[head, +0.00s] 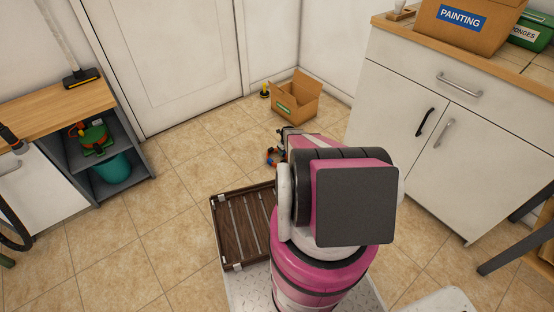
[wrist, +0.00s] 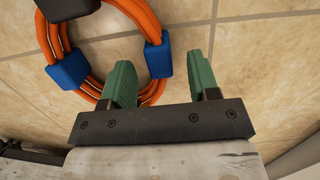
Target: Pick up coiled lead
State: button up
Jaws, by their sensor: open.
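The coiled lead (wrist: 95,86) is an orange cable coil with blue ties and a dark block at its top. It lies on the tiled floor, at the upper left of the wrist view. In the head view a small part of the coil (head: 271,155) shows just left of my arm. My gripper (wrist: 161,72) has two green fingers, spread apart with floor tile visible between them. In the head view my arm hides most of the gripper.
An open cardboard box (head: 296,100) stands on the floor beyond the coil. A brown slatted rack (head: 238,229) is left of my arm. A white cabinet (head: 425,125) is on the right, a grey shelf unit (head: 140,152) on the left. Floor between them is mostly clear.

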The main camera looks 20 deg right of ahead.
jog(key=f, duration=0.3)
jog(key=shift+w+a, duration=0.1)
jog(key=shift+w, duration=0.2)
jog(key=shift+r, duration=0.1)
grip_shut()
notch_tip(320, 180, up, 4)
jog(key=shift+s+r, duration=0.1)
jog(key=shift+r, duration=0.15)
jog(key=s+a+r, duration=0.2)
jog(key=a, duration=0.1)
jog(key=s+a+r, duration=0.2)
jog(key=s+a, duration=0.1)
jog(key=s+a+r, duration=0.2)
jog(key=a, duration=0.1)
jog(key=shift+s+r, duration=0.25)
jog(key=shift+r, duration=0.05)
jog(key=c, duration=0.8)
grip_release()
jog(key=shift+c, duration=0.9)
